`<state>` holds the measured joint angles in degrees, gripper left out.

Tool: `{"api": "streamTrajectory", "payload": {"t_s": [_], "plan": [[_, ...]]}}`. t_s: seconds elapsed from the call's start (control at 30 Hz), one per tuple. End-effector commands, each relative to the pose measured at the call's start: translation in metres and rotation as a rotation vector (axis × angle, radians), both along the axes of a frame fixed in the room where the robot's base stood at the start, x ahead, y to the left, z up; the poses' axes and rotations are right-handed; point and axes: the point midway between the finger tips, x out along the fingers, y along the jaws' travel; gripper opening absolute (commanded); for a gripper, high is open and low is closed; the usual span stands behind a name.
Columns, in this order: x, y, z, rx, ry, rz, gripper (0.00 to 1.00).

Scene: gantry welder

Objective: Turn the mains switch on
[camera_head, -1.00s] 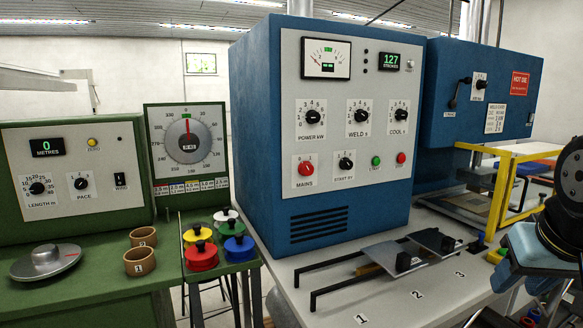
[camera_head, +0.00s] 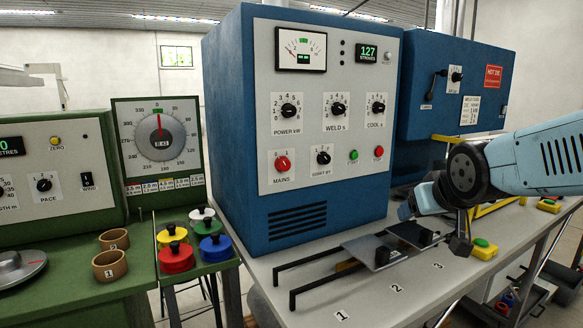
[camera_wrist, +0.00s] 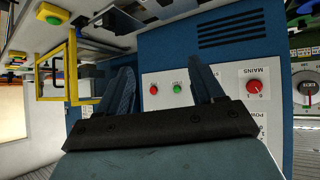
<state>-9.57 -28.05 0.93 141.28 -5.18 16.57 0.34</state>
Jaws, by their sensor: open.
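The mains switch (camera_head: 282,163) is a red knob on a white plate marked MAINS, low on the left of the blue welder's front panel. It also shows, upside down, at the right in the wrist view (camera_wrist: 255,86). Its pointer is too small to read. My gripper (camera_wrist: 160,65) is open and empty, its two fingers apart and pointing toward the panel. The green and red buttons show between the fingers, and the mains switch lies outside them to the right. In the head view my arm comes in from the right, and its end is in front of the panel's lower right, apart from the switch.
The blue welder cabinet (camera_head: 234,140) has several black knobs above the switch. Below, metal plates (camera_head: 372,250) with black clamps and rails stand on the grey bench (camera_head: 375,308). A yellow frame (camera_wrist: 55,72) is at the left in the wrist view. Air before the switch is clear.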

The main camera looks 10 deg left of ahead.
Motion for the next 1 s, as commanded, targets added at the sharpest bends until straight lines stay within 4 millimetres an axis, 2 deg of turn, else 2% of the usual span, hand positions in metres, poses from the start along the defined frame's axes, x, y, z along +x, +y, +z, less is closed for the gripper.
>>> {"api": "streamTrajectory", "payload": {"t_s": [0.03,0.1,0.3,0.5,0.6,0.73,0.87,1.0], "plan": [[0.018,0.015,-0.001,-0.002,-0.045,0.042,0.67],[0.041,0.037,0.002,0.001,-0.127,0.099,0.67],[0.091,0.11,0.008,0.037,-0.354,0.267,0.67],[0.111,0.182,0.011,0.101,-0.549,0.42,0.67],[0.112,0.207,0.012,0.132,-0.618,0.472,0.67],[0.111,0.226,0.013,0.159,-0.67,0.513,0.67],[0.113,0.234,0.014,0.169,-0.69,0.527,0.67],[0.124,0.242,0.014,0.171,-0.69,0.527,0.67]]}}
